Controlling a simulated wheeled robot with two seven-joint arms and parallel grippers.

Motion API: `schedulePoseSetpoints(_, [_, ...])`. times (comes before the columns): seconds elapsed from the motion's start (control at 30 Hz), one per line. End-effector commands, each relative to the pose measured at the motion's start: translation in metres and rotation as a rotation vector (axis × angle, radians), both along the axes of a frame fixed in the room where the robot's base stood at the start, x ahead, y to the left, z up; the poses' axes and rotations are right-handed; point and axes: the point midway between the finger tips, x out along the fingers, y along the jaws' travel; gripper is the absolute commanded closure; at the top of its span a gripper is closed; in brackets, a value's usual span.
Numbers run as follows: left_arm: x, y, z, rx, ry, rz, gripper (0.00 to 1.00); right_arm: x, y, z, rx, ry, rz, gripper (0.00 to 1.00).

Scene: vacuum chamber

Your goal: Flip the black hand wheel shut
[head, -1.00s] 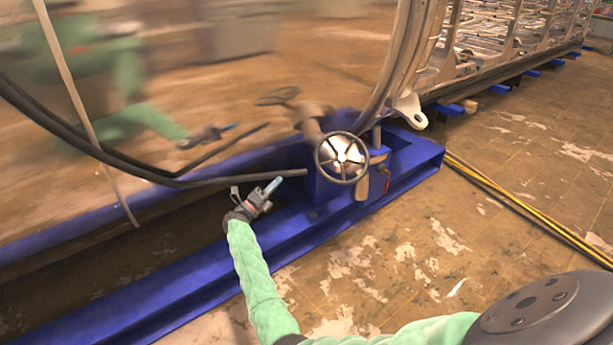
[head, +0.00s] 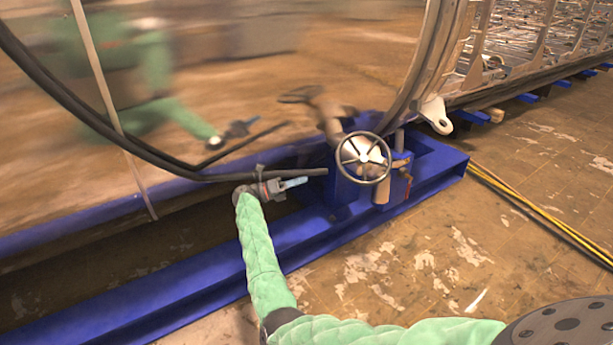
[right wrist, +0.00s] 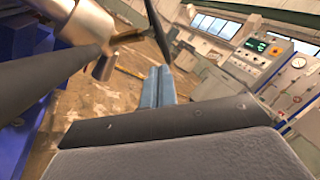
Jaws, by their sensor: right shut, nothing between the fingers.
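The black hand wheel (head: 363,158) is a round spoked rim on a metal valve at the end of the blue frame, in the head view. My right gripper (head: 300,182) is left of the wheel and a little lower in the picture. Its blue fingers point right toward the wheel, with a visible gap to the rim. They are shut and empty, and show in the right wrist view (right wrist: 157,85). A thin dark piece near the fingertips there may be the wheel's rim; I cannot tell. My left gripper is out of view.
Black hoses (head: 215,177) end just above my right gripper. The blue frame (head: 290,245) runs below. Yellow cables (head: 540,215) lie on the open floor. A control panel (right wrist: 262,50) stands in the wrist view's background.

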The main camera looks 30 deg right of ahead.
Motion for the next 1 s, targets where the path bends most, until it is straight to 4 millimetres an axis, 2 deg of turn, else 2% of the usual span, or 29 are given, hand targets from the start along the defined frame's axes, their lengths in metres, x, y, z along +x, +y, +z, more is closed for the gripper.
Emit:
schedulePoseSetpoints(0.5, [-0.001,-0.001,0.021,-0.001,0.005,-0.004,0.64,-0.021,-0.084,0.022,-0.003,-0.001,0.000,1.00])
schedulePoseSetpoints(0.73, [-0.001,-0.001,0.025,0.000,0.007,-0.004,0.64,-0.010,-0.102,0.037,-0.001,0.000,0.000,1.00])
schedulePoseSetpoints(1.0, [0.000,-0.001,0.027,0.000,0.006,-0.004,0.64,-0.007,-0.108,0.041,0.000,0.000,0.000,1.00])
